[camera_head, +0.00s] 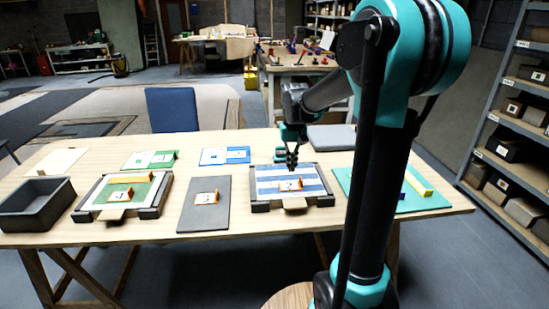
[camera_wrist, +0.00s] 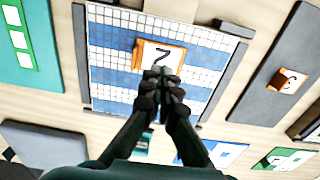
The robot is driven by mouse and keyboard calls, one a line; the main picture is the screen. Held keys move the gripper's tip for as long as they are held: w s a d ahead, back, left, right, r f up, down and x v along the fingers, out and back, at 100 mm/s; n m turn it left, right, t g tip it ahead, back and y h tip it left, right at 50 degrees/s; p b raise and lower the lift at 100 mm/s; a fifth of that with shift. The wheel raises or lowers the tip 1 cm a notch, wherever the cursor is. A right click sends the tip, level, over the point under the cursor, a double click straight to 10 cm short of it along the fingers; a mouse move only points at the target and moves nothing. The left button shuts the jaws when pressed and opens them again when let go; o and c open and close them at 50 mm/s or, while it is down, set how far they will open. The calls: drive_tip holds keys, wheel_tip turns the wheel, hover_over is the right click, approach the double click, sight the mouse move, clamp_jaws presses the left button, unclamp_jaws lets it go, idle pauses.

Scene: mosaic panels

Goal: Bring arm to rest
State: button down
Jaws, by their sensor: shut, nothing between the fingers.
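My gripper (camera_head: 292,160) is shut and empty, pointing down above the back part of a blue and white striped mosaic panel (camera_head: 262,184) in a dark frame. In the wrist view its dark fingertips (camera_wrist: 164,85) meet over the striped panel (camera_wrist: 108,60). An orange-edged number tag (camera_head: 290,184) stands on that panel; it also shows in the wrist view (camera_wrist: 160,56), just beyond the fingertips.
A second framed panel (camera_head: 150,190), green and white, sits at left beside a dark empty bin (camera_head: 38,212). A grey board (camera_head: 205,218) lies between the framed panels. A teal board (camera_head: 360,190) with a yellow strip is partly hidden behind my arm. Shelves (camera_head: 490,150) stand at right.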

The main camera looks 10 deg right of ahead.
drive_tip(key=s+d+f+t, duration=0.2)
drive_tip(key=s+f, duration=0.4)
drive_tip(key=s, duration=0.4)
drive_tip(key=s+d+f+t, duration=0.1)
drive_tip(key=s+f+t, duration=0.1)
drive_tip(key=s+f, duration=0.4)
drive_tip(key=s, duration=0.5)
drive_tip(key=shift+d, duration=0.4)
